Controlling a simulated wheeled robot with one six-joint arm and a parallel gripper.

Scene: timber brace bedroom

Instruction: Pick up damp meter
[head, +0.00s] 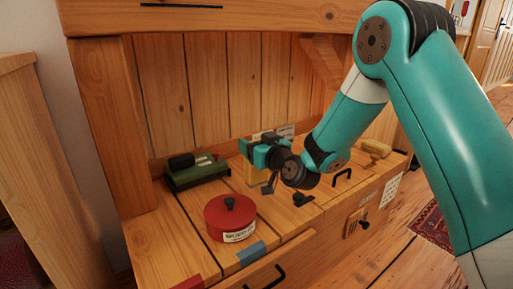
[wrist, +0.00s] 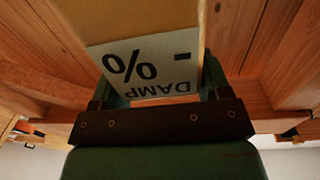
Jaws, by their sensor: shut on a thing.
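The damp meter shows in the wrist view as a yellow-tan body with a pale label (wrist: 150,60) reading "DAMP" and "%", upside down. In the head view its yellow body (head: 250,174) shows below my teal gripper (head: 254,151), towards the back of the wooden bench top. My gripper is shut on the meter; its teal fingers (wrist: 165,88) show around the lower part of the label in the wrist view. Much of the meter is hidden behind my gripper in the head view. I cannot tell whether it touches the bench.
A green device (head: 197,171) with a black top stands left of my gripper. A red round tin (head: 231,217) with a black knob stands in front. A small black item (head: 303,199) and a tan wooden item (head: 375,149) lie to the right. Plank backing (head: 190,85) rises behind.

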